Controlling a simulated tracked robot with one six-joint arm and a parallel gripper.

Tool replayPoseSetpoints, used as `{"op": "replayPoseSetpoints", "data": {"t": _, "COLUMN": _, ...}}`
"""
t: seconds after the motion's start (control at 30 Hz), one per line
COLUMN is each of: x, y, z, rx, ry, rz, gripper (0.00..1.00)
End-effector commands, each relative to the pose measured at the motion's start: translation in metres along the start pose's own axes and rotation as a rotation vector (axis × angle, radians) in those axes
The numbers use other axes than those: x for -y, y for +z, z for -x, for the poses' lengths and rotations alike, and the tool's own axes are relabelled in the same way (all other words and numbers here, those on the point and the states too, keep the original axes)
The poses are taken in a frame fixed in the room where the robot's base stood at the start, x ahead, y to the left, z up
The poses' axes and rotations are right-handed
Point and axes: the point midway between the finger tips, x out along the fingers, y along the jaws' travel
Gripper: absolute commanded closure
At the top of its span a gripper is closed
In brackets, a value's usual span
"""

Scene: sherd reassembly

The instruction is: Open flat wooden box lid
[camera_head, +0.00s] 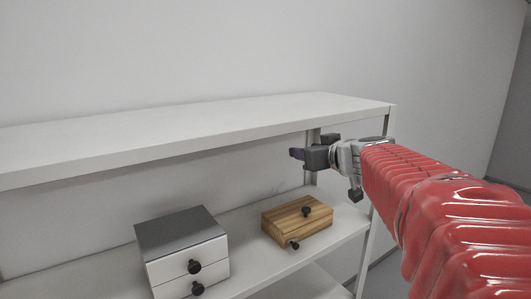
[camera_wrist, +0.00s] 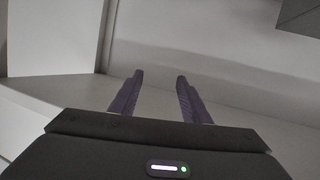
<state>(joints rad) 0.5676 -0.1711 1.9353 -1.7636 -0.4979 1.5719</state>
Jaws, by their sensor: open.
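The flat wooden box (camera_head: 297,221) lies on the lower shelf in the head view, with striped brown wood. A black knob (camera_head: 306,211) stands on its lid, and another black knob (camera_head: 294,244) sticks out of its front side. The lid looks closed. My gripper (camera_head: 294,153) is above the box and apart from it, beneath the level of the upper shelf's edge. In the wrist view my gripper (camera_wrist: 158,95) shows two purple fingers spread apart with nothing between them. The wooden box does not show in the wrist view.
A grey-topped white drawer box (camera_head: 187,250) with two black knobs stands left of the wooden box. The upper shelf (camera_head: 200,128) overhangs both. A shelf post (camera_head: 373,235) stands at the right. Bare lower shelf (camera_head: 246,222) lies between the boxes.

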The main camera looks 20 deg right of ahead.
Motion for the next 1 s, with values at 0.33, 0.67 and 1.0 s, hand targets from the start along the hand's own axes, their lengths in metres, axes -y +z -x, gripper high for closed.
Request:
{"op": "replayPoseSetpoints", "data": {"t": 0.33, "x": 0.003, "y": -0.003, "z": 0.006, "rx": 0.0, "ry": -0.005, "rz": 0.001, "gripper": 0.57}}
{"op": "replayPoseSetpoints", "data": {"t": 0.67, "x": 0.005, "y": -0.003, "z": 0.005, "rx": -0.001, "ry": -0.008, "rz": 0.005, "gripper": 0.57}}
{"op": "replayPoseSetpoints", "data": {"t": 1.0, "x": -0.03, "y": -0.005, "z": 0.007, "rx": -0.015, "ry": 0.139, "rz": 0.171, "gripper": 0.57}}
